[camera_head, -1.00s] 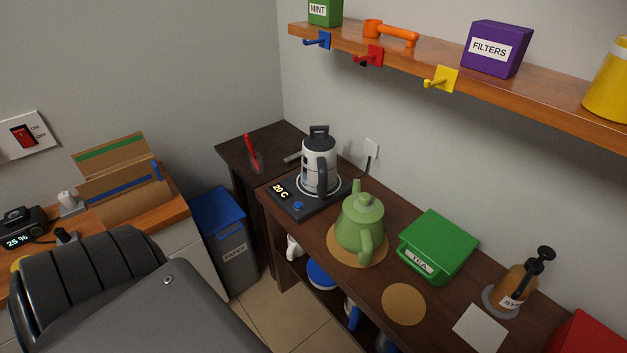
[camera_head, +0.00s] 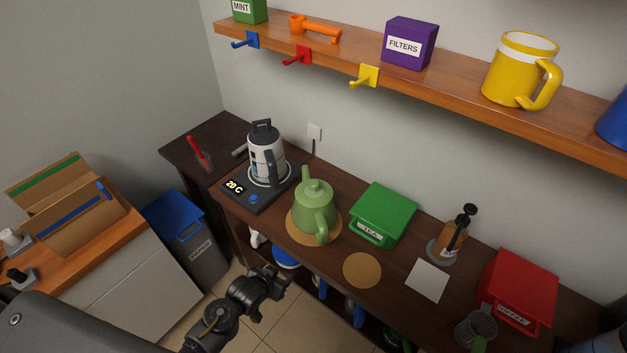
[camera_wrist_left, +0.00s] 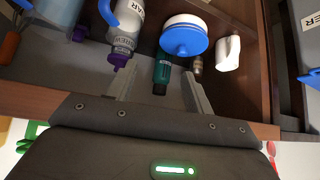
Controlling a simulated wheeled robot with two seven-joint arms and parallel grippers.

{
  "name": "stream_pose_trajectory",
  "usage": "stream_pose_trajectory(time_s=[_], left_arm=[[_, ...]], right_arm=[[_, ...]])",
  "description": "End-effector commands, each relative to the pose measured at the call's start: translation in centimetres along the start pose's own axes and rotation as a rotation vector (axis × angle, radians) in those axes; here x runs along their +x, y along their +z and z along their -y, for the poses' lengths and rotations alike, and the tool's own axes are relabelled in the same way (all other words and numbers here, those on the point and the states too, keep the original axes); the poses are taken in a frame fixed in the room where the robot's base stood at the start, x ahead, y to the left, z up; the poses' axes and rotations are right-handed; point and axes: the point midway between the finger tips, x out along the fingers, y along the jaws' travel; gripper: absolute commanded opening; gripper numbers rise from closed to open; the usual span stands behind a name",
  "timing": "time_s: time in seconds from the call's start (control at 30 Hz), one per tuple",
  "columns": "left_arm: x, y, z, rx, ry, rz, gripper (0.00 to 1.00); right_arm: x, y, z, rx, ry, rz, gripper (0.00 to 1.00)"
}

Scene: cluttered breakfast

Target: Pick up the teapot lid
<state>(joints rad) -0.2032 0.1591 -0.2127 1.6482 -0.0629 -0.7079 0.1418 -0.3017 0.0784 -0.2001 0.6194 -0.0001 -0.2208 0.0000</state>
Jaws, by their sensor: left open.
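The green teapot (camera_head: 314,215) stands on a round cork mat (camera_head: 292,225) on the dark counter, its handle toward me. The teapot lid (camera_head: 317,187) is the same green and appears to sit on top of the pot; its edge is hard to make out. My left gripper (camera_head: 279,280) is in front of the counter, below and left of the teapot and apart from it. In the left wrist view its two fingers (camera_wrist_left: 160,92) are spread, with nothing between them, facing the shelf under the counter. The teapot is not in that view. My right gripper is not in view.
A kettle (camera_head: 266,152) on its base stands left of the teapot, a green tea box (camera_head: 384,212) right. An empty cork mat (camera_head: 362,270) lies in front. A wall shelf (camera_head: 450,88) hangs above. Bottles and a blue-and-white container (camera_wrist_left: 184,37) fill the lower shelf.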

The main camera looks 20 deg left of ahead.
Motion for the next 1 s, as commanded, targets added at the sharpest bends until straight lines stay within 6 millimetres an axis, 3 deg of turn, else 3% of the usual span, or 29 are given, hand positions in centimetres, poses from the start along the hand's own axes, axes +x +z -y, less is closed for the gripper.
stream_pose_trajectory(time_s=[0.03,0.1,0.2,0.33,0.43,0.6,1.0], left_arm=[[-3.3,-5.2,-0.1,0.006,0.003,-0.066,0.52],[-6.5,-10.0,-0.4,0.009,0.008,-0.135,0.52],[-10.7,-16.4,-0.7,0.019,0.018,-0.250,0.52],[-14.0,-22.6,-1.3,0.030,0.043,-0.390,0.52],[-15.2,-24.9,-1.6,0.035,0.057,-0.449,0.52],[-15.7,-25.9,-1.7,0.037,0.064,-0.475,0.52],[-11.1,-28.2,-2.1,0.036,0.063,-0.473,0.52]], right_arm=[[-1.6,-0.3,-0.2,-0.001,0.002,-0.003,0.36],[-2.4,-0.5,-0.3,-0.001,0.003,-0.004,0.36],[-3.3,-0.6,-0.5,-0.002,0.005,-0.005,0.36],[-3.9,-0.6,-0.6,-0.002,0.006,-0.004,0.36],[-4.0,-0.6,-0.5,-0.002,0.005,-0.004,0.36],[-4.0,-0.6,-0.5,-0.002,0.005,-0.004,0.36],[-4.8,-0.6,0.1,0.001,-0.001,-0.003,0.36]])
